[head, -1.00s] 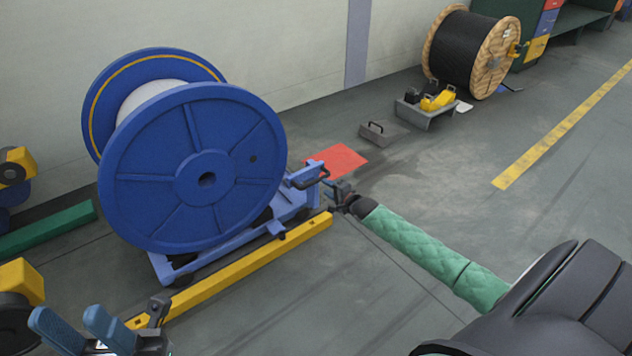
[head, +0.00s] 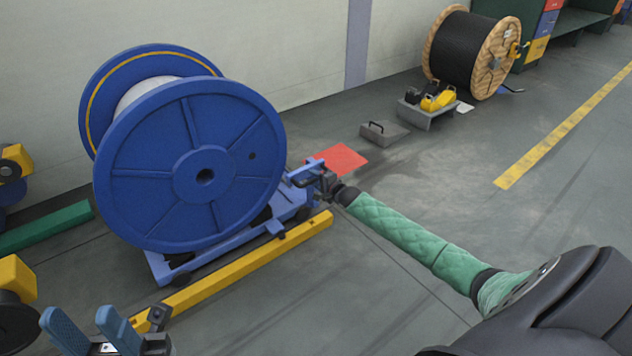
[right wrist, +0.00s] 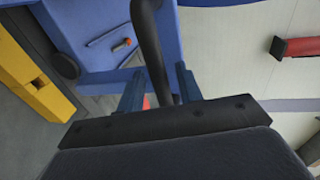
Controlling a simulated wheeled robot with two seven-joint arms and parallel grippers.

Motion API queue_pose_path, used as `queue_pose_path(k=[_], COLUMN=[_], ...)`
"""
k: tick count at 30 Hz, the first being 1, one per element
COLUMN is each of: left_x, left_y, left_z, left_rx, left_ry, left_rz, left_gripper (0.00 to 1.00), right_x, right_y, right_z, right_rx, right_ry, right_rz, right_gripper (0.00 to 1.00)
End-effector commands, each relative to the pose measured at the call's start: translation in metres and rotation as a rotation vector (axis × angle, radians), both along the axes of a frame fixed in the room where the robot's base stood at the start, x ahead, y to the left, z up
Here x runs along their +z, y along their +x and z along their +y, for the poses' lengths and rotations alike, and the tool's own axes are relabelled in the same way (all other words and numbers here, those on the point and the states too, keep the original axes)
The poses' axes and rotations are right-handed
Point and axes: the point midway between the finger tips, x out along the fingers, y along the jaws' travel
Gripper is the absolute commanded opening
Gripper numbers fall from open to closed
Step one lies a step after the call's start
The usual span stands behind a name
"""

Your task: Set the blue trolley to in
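The blue trolley (head: 222,244) stands on the floor left of centre in the head view, carrying a large blue reel (head: 138,197). Its handle end points right. My right gripper (head: 325,184) is at that end, partly hidden by its own wrist. In the right wrist view, a dark handle bar (right wrist: 147,38) passes between the blue fingertips of my right gripper (right wrist: 160,85). A gap shows beside the bar, so the fingers are around it but not closed on it. My left gripper (head: 90,325) is open and empty at the bottom left.
A yellow floor rail (head: 250,262) runs along the trolley's near side. A red floor patch (head: 340,158) lies beyond the handle. A grey block (head: 379,132), a low stand (head: 428,118) and a wooden cable drum (head: 490,68) stand further back. The floor to the right is open.

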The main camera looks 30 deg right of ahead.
Motion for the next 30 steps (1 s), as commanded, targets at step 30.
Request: queue_pose_path(k=[30], left_x=[0.023], left_y=[0.0], left_z=[0.003], left_rx=[-0.013], left_ry=[-0.024], left_rz=[-0.003], left_gripper=[0.36], right_x=[0.003], right_y=[-0.002], right_z=[0.028], right_rx=[0.003], right_ry=[0.006], right_rz=[0.001], right_gripper=[0.0])
